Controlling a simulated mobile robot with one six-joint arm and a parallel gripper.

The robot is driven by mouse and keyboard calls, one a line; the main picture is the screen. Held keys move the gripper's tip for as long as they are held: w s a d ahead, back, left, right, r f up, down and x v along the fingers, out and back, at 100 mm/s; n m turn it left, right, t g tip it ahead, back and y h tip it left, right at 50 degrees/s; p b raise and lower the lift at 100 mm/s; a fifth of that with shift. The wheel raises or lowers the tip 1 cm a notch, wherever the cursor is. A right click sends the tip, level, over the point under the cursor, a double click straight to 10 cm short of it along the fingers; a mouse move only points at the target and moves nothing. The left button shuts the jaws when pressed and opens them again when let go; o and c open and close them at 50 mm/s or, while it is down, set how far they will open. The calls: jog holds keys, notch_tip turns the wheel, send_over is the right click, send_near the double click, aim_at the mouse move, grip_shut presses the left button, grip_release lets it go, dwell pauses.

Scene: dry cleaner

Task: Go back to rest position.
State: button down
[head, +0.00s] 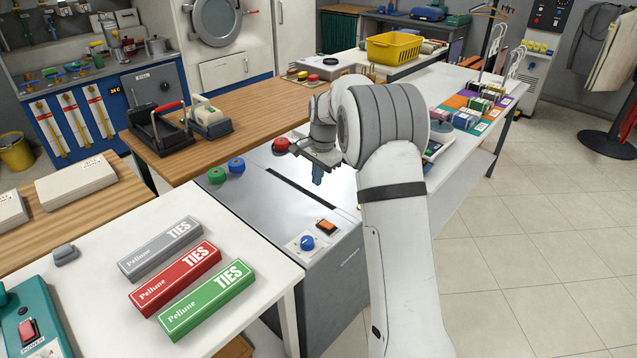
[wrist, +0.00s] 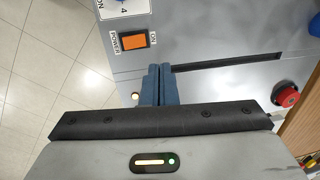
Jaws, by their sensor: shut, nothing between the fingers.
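My gripper (head: 318,174) is over the grey metal machine (head: 240,197) in the head view, with its blue fingers pointing down. In the wrist view my gripper (wrist: 157,83) shows its two blue fingers together, with nothing between them. They are close to one end of the dark slot (wrist: 225,63) in the machine's top. The orange power switch (wrist: 133,40) is beside them. The red button (wrist: 287,96) is off to the right. I cannot tell the exact height of the fingertips above the top.
Grey, red (head: 176,278) and green ties boxes lie on the white table (head: 100,318) at left. Green (head: 216,175) and blue knobs stand on the machine's far left corner. A yellow basket (head: 393,47) is at the back. Open tiled floor (head: 520,240) lies at right.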

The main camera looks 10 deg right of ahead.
jog(key=s+r+n, duration=0.3)
jog(key=s+r, duration=0.2)
jog(key=s, duration=0.4)
jog(key=s+r+n, duration=0.2)
jog(key=s+r, duration=0.4)
jog(key=s, duration=0.4)
jog(key=s+f+n+t, duration=0.1)
jog(key=s+n, duration=0.4)
jog(key=s, duration=1.5)
jog(key=shift+a+f+n+t+h, duration=0.3)
jog(key=shift+f+n+h, duration=0.1)
jog(key=shift+f, duration=0.3)
jog(key=c, duration=2.2)
grip_release()
